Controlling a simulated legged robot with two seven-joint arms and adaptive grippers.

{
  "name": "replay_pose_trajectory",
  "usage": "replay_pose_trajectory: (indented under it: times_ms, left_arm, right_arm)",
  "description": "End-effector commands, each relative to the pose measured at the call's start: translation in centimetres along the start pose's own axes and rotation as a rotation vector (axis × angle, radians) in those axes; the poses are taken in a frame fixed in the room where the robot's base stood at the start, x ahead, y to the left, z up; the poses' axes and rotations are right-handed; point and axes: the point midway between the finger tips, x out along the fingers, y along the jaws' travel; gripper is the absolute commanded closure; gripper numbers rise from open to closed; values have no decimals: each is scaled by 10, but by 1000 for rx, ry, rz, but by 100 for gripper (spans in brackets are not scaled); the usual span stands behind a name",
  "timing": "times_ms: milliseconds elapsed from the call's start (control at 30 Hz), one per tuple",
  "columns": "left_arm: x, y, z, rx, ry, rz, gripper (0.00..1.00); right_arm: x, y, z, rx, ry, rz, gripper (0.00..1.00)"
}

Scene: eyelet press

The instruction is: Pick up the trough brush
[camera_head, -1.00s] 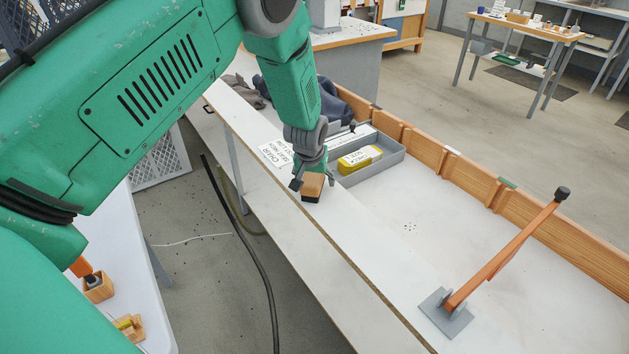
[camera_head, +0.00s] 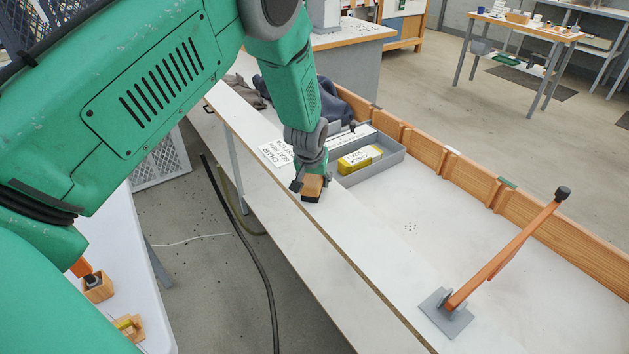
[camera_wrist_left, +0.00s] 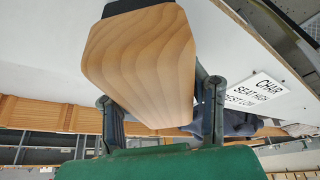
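The trough brush is a small wooden block (camera_head: 313,185) with a dark underside, resting on the white bench top near its front edge. In the left wrist view its pale grained wood (camera_wrist_left: 143,60) fills the upper middle, with a dark strip at its top. My left gripper (camera_head: 312,184) is low over the brush, pointing down, with its fingers spread on either side of the block. The fingers also show in the left wrist view (camera_wrist_left: 160,112), where gaps show beside the block's narrow end; the block hides the fingertips.
A grey tray (camera_head: 383,168) holding a yellow item (camera_head: 360,158) stands just behind the gripper. A printed sign (camera_head: 273,152) lies to its left. An orange lever on a grey plate (camera_head: 446,314) rises at the right. A wooden wall (camera_head: 478,180) lines the back. The bench between is clear.

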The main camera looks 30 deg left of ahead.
Motion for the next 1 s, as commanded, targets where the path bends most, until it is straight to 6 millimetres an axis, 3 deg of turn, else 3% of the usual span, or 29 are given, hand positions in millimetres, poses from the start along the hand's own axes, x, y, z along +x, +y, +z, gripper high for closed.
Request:
replay_pose_trajectory:
  times_ms: [67, 367, 700, 1000]
  left_arm:
    - [0, 0, 0, 0, 0, 0, 96]
    - [-8, 0, -4, 0, 1, 0, 96]
    - [-70, 0, -30, 0, 4, 1, 96]
    - [-97, 0, -40, 1, 0, 0, 96]
  right_arm:
    - [0, 0, 0, 0, 0, 0, 60]
    - [-1, 0, 0, 0, 0, 0, 60]
    - [-1, 0, 0, 0, 0, 0, 60]
    - [-1, 0, 0, 0, 0, 0, 60]
